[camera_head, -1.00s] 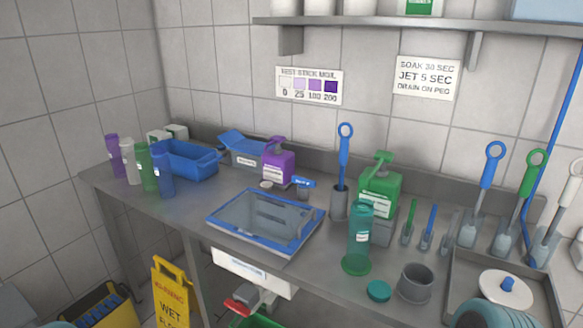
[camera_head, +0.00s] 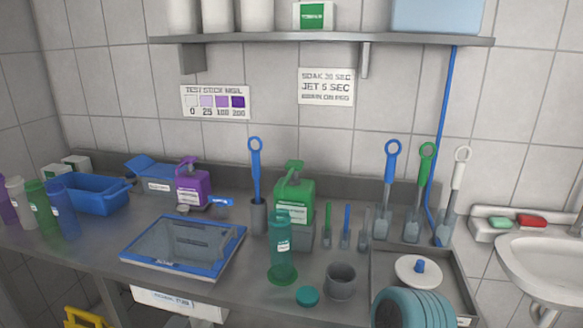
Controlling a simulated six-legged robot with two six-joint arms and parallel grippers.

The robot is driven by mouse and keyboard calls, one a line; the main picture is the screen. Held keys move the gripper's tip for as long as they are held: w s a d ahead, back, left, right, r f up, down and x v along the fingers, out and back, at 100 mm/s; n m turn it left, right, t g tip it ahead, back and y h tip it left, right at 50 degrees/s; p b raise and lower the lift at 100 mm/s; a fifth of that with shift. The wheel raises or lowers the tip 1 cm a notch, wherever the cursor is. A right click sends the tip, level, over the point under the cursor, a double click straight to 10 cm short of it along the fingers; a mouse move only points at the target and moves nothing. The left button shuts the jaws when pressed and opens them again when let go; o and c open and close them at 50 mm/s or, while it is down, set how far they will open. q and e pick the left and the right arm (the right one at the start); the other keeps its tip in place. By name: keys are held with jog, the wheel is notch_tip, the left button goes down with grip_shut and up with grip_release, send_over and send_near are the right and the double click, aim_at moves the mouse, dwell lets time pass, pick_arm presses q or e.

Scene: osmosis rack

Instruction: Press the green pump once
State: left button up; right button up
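The green pump bottle (camera_head: 295,197) stands upright toward the back of the grey steel counter, on a small grey block, with its pump head on top. A teal-green clear bottle (camera_head: 281,250) stands in front of it and covers part of its lower left. A purple pump bottle (camera_head: 193,187) stands farther left. Neither of my grippers shows in the head view, so their state is hidden.
A blue brush (camera_head: 256,165) stands in a grey holder left of the green pump. Small brushes (camera_head: 346,224) and tall brushes (camera_head: 389,185) stand to the right.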

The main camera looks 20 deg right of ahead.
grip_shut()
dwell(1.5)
